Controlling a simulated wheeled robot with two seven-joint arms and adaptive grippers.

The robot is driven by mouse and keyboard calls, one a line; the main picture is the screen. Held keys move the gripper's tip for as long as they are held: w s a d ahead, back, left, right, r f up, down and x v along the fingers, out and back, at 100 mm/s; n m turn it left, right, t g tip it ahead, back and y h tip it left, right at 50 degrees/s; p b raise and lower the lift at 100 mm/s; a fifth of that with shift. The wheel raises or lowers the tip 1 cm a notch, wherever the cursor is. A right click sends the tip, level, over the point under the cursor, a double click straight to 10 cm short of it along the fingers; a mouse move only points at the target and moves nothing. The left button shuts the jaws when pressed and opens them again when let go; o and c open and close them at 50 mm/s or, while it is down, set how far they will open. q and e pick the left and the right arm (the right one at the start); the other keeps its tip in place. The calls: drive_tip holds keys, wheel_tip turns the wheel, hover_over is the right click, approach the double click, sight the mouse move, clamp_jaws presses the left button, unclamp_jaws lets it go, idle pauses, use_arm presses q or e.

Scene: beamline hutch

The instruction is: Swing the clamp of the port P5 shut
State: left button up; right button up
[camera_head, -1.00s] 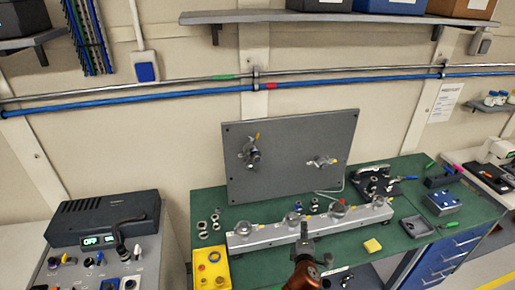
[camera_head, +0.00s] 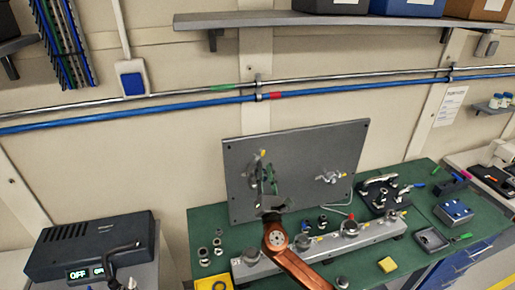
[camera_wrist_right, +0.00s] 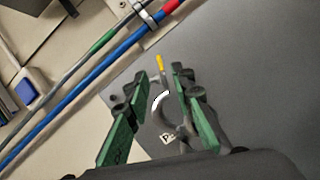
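A grey upright panel (camera_head: 235,150) stands on the green bench with two ports on it. The left port's clamp shows in the right wrist view as a curved grey band (camera_wrist_right: 157,103) with a yellow-tipped lever (camera_wrist_right: 161,64). A small white label (camera_wrist_right: 168,138) below it starts with "P"; the rest is unreadable. My right gripper (camera_head: 265,172) is in front of this left port and partly hides it. In the wrist view its green-padded fingers (camera_wrist_right: 160,110) are open, one on each side of the clamp. I cannot tell whether they touch it. My left gripper is not in view.
The second port (camera_head: 330,177) is on the panel's right side. A grey rail (camera_head: 375,234) with several round fittings lies in front, partly under my right arm. Pipes (camera_head: 180,110) run behind.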

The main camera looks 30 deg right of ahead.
sight(263, 153)
drive_tip(key=x, duration=0.4)
drive_tip(key=p+x, duration=0.1)
drive_tip(key=x, duration=0.1)
drive_tip(key=shift+s+d+r, duration=0.1)
drive_tip(key=shift+s+r, duration=0.1)
drive_tip(key=shift+r, duration=0.05)
drive_tip(key=shift+w+d+r, duration=0.1)
drive_tip(key=shift+w+d, duration=0.15)
drive_tip(key=shift+w, duration=0.45)
clamp_jaws()
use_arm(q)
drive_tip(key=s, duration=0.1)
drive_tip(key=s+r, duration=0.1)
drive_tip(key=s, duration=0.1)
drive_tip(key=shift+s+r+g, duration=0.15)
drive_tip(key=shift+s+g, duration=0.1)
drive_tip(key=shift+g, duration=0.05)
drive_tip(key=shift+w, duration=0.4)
